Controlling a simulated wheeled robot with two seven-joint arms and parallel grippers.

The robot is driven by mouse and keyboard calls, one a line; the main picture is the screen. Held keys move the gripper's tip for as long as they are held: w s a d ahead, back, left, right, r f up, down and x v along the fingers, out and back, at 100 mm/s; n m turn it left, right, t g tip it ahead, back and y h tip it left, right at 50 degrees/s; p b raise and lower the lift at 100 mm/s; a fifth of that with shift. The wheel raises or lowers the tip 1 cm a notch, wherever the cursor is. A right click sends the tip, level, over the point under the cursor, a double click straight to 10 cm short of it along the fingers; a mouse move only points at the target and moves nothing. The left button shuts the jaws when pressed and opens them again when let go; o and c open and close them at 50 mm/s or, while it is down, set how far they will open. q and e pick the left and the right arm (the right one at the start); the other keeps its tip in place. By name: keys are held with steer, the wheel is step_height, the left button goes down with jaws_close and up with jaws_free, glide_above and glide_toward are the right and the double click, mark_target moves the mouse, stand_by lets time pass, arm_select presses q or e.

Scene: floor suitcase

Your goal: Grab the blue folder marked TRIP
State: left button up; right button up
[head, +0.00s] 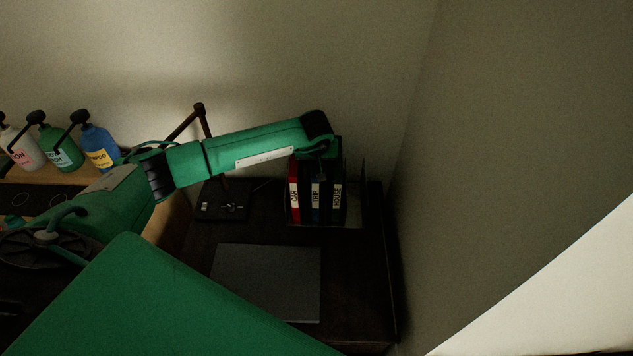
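The blue folder marked TRIP (316,213) stands upright in a dark holder on the desk, at the centre right of the head view. It is between a red folder marked CAR (294,206) and a dark folder marked HOUSE (337,207). My green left arm reaches in from the left, and its end is over the tops of the folders. My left gripper (325,151) is dark and partly hidden there. I cannot tell whether its fingers touch a folder or how far apart they are. My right gripper is not in view.
A flat dark panel (267,283) lies on the dark desk in front of the folders. A lamp (199,108) rises behind my arm. White, green (62,149) and blue (98,147) pump bottles stand at the left. Walls close in behind and at the right.

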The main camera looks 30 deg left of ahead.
arm_select(q)
jaws_close()
steer(key=shift+r, duration=0.1)
stand_by(0.4)
